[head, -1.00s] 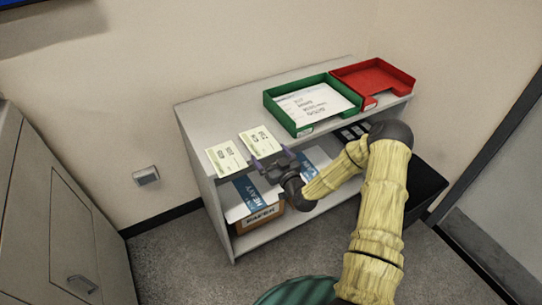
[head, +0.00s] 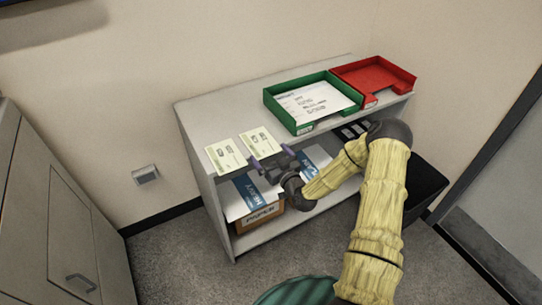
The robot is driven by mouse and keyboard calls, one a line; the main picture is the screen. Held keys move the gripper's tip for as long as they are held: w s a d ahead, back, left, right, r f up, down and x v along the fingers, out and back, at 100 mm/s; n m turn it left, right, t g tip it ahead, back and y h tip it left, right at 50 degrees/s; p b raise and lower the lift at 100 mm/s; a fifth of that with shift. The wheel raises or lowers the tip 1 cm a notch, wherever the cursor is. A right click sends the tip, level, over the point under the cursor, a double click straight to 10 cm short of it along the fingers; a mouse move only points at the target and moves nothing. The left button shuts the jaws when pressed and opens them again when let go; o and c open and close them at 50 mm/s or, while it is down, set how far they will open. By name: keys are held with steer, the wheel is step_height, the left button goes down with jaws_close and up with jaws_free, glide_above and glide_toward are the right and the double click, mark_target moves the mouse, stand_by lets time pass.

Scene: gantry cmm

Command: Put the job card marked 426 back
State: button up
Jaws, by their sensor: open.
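Two pale green-white cards lie side by side on the left part of the shelf top (head: 205,112): a left card (head: 226,157) and a right card (head: 260,142). Their printed numbers are too small to read, so I cannot tell which is marked 426. My gripper (head: 270,163) is open at the front edge of the shelf, just in front of the right card's near edge. Whether a finger touches that card is unclear. A green tray (head: 357,113) holding white printed sheets (head: 314,101) and an empty red tray (head: 376,74) stand to the right.
A cardboard box of paper (head: 262,217) sits on the lower shelf under my gripper. A black bin (head: 428,187) stands at the right end. A grey cabinet (head: 90,240) is at the left. The shelf top behind the cards is bare.

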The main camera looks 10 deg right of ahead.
steer(key=shift+r+p, duration=0.3)
steer(key=shift+r, duration=0.25)
steer(key=b+v, duration=0.1)
steer(key=v, duration=1.1)
steer(key=s+a+r+m+g+h, duration=0.1)
steer(key=s+r+g+h, duration=0.1)
steer(key=s+r+g, duration=0.4)
steer(key=s+a+r+m+g+h, duration=0.1)
steer(key=s+r+m+g+h, duration=0.1)
steer(key=s+r+g, duration=0.4)
steer(key=s+g+h, duration=0.1)
steer(key=s+g, duration=0.1)
steer(key=s, duration=0.3)
steer(key=shift+s+a+r+m+g+h, duration=0.2)
steer(key=shift+s+r+m+g+h, duration=0.1)
steer(key=shift+r, duration=0.05)
